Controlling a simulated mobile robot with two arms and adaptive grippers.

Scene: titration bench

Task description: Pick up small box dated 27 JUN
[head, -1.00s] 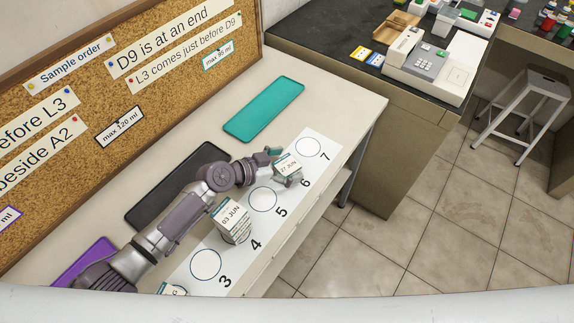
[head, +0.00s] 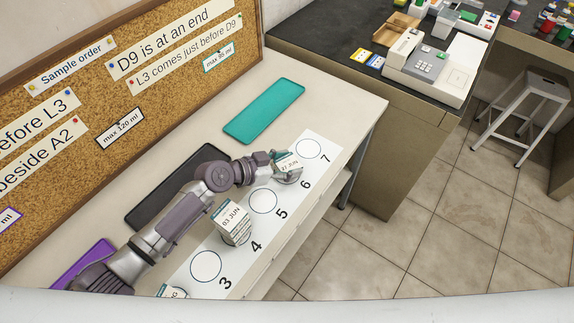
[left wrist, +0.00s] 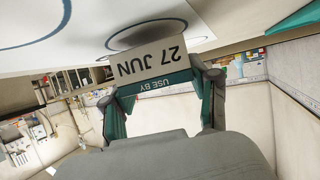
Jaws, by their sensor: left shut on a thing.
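The small box dated 27 JUN (head: 289,163) is white with a teal band. It is at the spot marked 6 on the white numbered strip (head: 231,253). My left gripper (head: 284,172) is shut on it. In the left wrist view the box (left wrist: 152,62) shows its label 27 JUN and USE BY upside down between the two fingers of the left gripper (left wrist: 160,92). A dark round shadow shows beside the box there; I cannot tell whether the box touches the strip. My right gripper is not in view.
A box dated 03 JUN (head: 232,221) stands at spot 4, close to my left arm. Another box (head: 172,291) is partly cut off near the front. Teal (head: 264,110), black (head: 203,156) and purple (head: 85,263) mats lie along the corkboard (head: 120,140). Circles 3, 5 and 7 are bare.

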